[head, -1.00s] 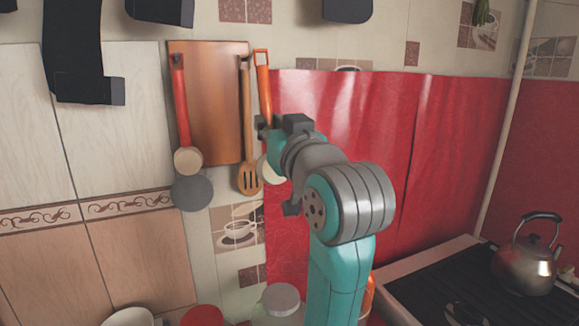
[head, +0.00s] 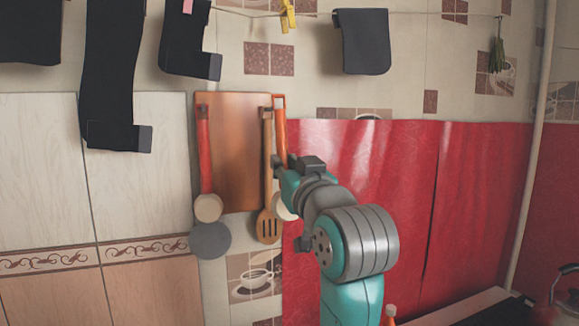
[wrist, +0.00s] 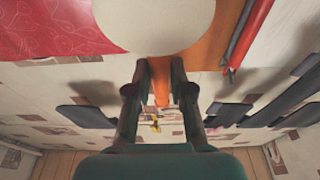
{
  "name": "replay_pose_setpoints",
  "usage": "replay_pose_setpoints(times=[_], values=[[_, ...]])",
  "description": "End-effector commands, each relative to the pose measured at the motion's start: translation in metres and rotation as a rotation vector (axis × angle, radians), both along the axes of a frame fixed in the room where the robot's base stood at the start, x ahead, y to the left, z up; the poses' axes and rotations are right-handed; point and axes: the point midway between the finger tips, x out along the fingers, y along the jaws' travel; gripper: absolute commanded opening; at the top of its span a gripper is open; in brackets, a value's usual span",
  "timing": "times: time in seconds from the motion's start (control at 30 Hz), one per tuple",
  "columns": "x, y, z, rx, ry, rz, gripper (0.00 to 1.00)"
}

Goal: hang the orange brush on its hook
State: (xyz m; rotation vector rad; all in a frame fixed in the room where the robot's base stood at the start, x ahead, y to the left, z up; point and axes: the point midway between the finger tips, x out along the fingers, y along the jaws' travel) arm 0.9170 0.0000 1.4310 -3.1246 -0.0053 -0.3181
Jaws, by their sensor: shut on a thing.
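The orange brush (head: 279,122) is upright in the head view, its loop at the top and its pale round head (head: 281,208) below, partly hidden by my arm. My gripper (head: 282,166) is shut on the orange handle, which also shows between the fingers in the wrist view (wrist: 160,82). The pale head fills the top middle of the wrist view (wrist: 155,20). The brush is just right of the wooden slotted turner (head: 267,180), by the right edge of the brown board (head: 236,150). I cannot make out its hook or whether the loop touches one.
A red-handled ladle (head: 204,150) and a grey round utensil head (head: 210,240) hang at the left. Dark cloths (head: 362,42) hang above from a line with a yellow peg (head: 288,15). Red oilcloth (head: 400,190) covers the wall at the right. A kettle (head: 568,295) stands at lower right.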

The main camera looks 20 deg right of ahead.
Motion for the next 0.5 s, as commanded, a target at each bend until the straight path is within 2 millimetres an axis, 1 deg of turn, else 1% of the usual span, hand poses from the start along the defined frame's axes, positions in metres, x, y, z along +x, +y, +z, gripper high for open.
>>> replay_pose_setpoints(times=[0.5], values=[[0.027,0.000,-0.003,0.000,0.001,0.000,0.00]])
